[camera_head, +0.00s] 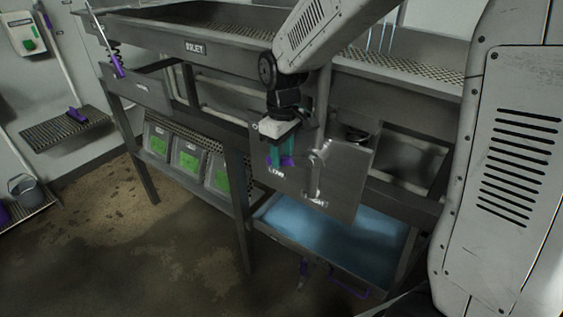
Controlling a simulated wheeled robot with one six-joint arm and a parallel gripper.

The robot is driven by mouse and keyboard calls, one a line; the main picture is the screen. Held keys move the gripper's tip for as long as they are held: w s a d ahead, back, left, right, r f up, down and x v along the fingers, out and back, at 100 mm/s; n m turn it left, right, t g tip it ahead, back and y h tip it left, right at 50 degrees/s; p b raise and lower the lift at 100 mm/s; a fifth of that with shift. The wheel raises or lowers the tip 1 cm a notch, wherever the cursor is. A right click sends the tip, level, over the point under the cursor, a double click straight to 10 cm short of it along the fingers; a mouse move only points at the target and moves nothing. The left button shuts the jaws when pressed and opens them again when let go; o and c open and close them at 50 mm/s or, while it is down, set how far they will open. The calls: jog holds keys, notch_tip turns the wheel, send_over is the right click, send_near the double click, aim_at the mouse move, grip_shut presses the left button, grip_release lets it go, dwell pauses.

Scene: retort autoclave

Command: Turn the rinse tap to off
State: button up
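The rinse tap sits on a square grey metal panel (342,182) under the sink bench. The panel carries the labels LOW and HIGH; a third label at its upper left is mostly hidden by my gripper. The tap's purple handle end (289,161) is just above and right of LOW, left of the grey upright pipe (315,178). My gripper (281,155), with teal fingers, points down at the purple end, overlapping it in the picture. Whether the fingers are closed on it or only beside it cannot be told.
A blue-lined basin (335,232) lies below the panel. Bins with green labels (188,161) stand on the lower shelf to the left. The bench's perforated top (410,75) is above. The floor at front left is clear, with stains.

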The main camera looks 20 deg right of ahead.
aim_at(282, 156)
notch_tip(282, 156, up, 4)
jog(key=shift+r, duration=0.2)
